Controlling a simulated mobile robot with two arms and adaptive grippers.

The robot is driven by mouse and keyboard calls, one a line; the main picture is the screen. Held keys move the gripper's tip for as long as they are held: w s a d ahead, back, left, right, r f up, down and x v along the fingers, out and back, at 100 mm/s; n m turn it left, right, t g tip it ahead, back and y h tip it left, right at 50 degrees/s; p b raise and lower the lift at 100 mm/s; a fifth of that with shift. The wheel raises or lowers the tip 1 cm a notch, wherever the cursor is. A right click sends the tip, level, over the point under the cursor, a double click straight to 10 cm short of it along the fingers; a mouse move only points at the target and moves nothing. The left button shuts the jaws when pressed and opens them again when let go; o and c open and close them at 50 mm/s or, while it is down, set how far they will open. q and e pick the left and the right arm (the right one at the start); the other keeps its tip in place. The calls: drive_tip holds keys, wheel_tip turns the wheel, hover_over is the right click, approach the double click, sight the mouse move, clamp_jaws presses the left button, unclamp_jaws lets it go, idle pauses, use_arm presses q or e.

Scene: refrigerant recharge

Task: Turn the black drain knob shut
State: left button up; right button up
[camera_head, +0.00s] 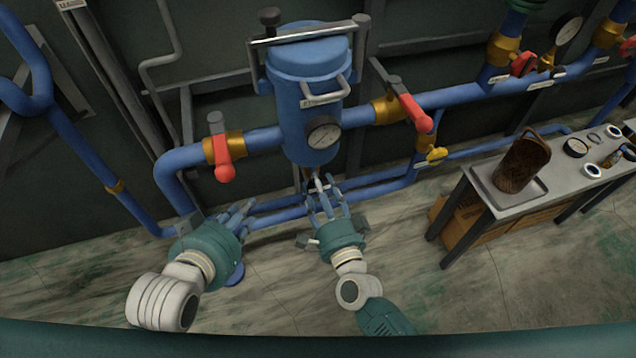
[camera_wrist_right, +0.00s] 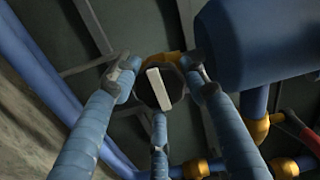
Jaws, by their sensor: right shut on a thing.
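The black drain knob (camera_wrist_right: 146,92) is round, with a white bar across its face, in the right wrist view. It sits under the blue vessel (camera_head: 303,95); in the head view the fingers mostly hide it. My right gripper (camera_head: 324,198) is below the vessel and shut on the knob. Its blue fingers (camera_wrist_right: 160,92) stand around the knob in the right wrist view. My left gripper (camera_head: 238,212) is open and empty, to the left, in front of the low blue pipes.
Red-handled valves (camera_head: 223,165) (camera_head: 415,110) flank the vessel on the blue pipe. A gauge (camera_head: 323,133) is on its front. At the right, a metal table (camera_head: 500,208) holds a tray with a brown filter-like cylinder (camera_head: 522,165). The floor in front is clear.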

drive_tip(key=shift+s+a+f, duration=0.1)
drive_tip(key=shift+f, duration=0.05)
drive_tip(key=o, duration=1.1)
drive_tip(key=shift+o, duration=0.4)
drive_tip(key=v, duration=1.2)
